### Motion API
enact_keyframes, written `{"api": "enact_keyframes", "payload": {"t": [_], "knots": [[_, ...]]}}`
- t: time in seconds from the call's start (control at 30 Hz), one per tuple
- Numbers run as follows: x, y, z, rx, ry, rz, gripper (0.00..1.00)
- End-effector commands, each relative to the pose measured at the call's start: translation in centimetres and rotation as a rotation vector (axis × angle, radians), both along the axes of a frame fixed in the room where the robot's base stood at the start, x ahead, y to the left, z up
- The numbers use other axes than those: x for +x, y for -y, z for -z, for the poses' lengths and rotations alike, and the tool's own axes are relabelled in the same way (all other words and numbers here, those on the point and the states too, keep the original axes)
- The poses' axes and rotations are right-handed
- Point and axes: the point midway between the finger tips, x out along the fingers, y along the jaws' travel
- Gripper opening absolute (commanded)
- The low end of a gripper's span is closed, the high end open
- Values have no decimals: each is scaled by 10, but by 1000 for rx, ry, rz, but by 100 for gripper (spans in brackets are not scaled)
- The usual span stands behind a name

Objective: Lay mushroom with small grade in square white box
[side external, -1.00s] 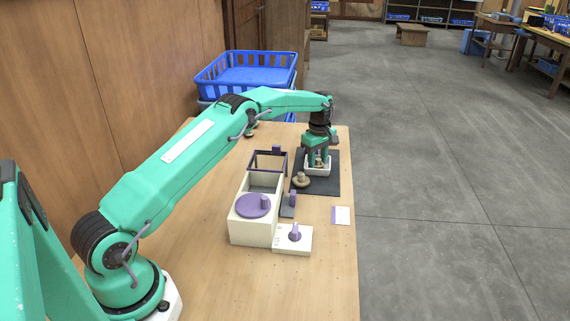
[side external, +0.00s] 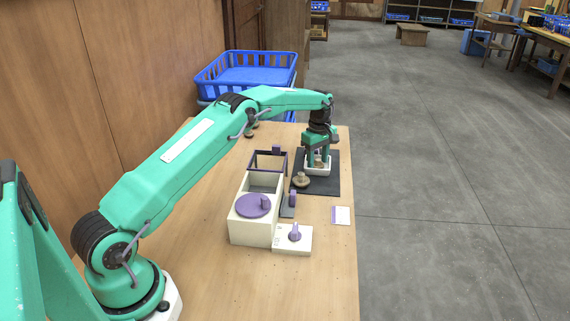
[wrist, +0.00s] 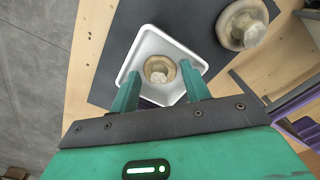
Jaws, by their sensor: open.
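A small mushroom (wrist: 159,71) lies inside the square white box (wrist: 137,51), its pale stem facing up in the wrist view. My gripper (wrist: 160,86) is open, with one finger on either side of the mushroom and the tips inside the box. The white box also shows in the side view (side external: 326,172), under my gripper (side external: 318,163), which partly hides the mushroom there. A second, larger mushroom (wrist: 243,25) lies outside the box on the dark mat, and shows in the side view (side external: 301,180) left of the box.
The dark mat (side external: 322,187) lies under the box. Left of it stand a cream bin with a purple round lid (side external: 252,205), a purple frame (side external: 268,153) and a dial unit (side external: 292,240). A white card (side external: 341,215) lies at the table's right edge. Blue crates (side external: 245,77) stand behind.

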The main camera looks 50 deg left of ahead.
Motion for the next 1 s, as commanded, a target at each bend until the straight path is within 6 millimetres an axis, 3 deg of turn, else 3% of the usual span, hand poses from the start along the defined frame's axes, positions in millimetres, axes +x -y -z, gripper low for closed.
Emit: {"api": "enact_keyframes", "payload": {"t": [0.63, 1.0], "knots": [[-1, 0, -94, 1, 3, 0, 47], [-1, 0, -115, 0, 1, 0, 47]]}}
